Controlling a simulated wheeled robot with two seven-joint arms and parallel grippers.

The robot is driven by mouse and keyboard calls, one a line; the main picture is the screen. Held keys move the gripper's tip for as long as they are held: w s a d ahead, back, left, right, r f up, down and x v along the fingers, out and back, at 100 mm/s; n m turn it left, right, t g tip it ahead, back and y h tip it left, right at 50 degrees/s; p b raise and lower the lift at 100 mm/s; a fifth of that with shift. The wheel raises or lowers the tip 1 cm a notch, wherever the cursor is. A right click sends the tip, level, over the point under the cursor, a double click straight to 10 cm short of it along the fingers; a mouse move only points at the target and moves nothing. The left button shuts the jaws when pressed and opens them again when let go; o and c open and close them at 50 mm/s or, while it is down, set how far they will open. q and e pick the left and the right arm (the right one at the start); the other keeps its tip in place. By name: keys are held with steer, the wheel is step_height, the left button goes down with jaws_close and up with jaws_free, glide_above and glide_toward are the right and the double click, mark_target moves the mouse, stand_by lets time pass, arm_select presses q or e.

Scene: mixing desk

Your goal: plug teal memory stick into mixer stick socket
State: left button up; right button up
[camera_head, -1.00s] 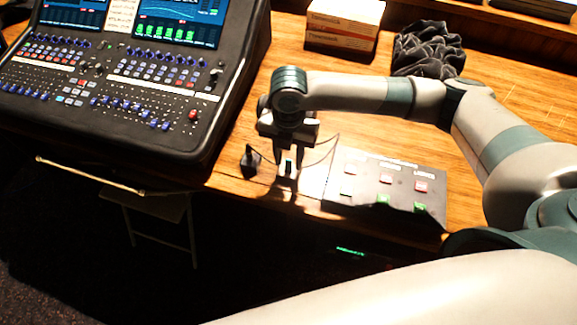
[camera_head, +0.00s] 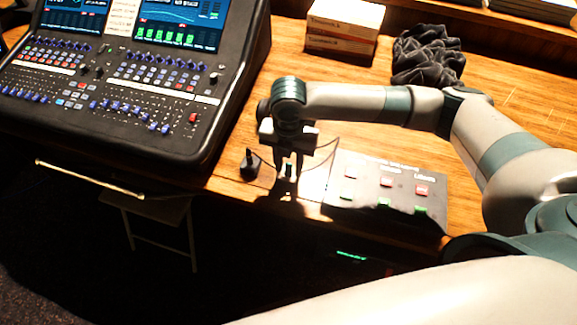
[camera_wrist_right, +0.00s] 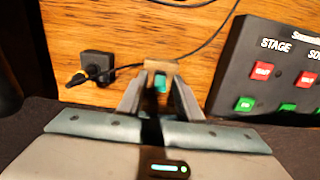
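The teal memory stick (camera_head: 289,168) shows as a small teal piece near the desk's front edge. In the right wrist view it (camera_wrist_right: 160,83) sits between the fingers, with a tan block (camera_wrist_right: 161,67) at their tips. My right gripper (camera_head: 289,172) points down around the stick. Its fingers stand apart, with what look like gaps on both sides of the teal piece. The mixer (camera_head: 120,85) stands at the left with lit screens. I cannot make out its stick socket. My left gripper is not in view.
A black plug-like piece (camera_head: 250,163) with a thin cable stands left of the gripper. A button panel (camera_head: 405,183) lies to the right. Boxes (camera_head: 342,28) and dark cloth (camera_head: 428,55) are farther back. The desk's front edge is close below.

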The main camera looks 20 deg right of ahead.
mark_target(289, 163)
steer(key=shift+p, duration=0.75)
stand_by(0.8)
steer(key=shift+c, duration=0.4)
jaws_close()
steer(key=shift+r, duration=0.1)
steer(key=shift+r+p, duration=2.9)
steer(key=shift+p, duration=0.4)
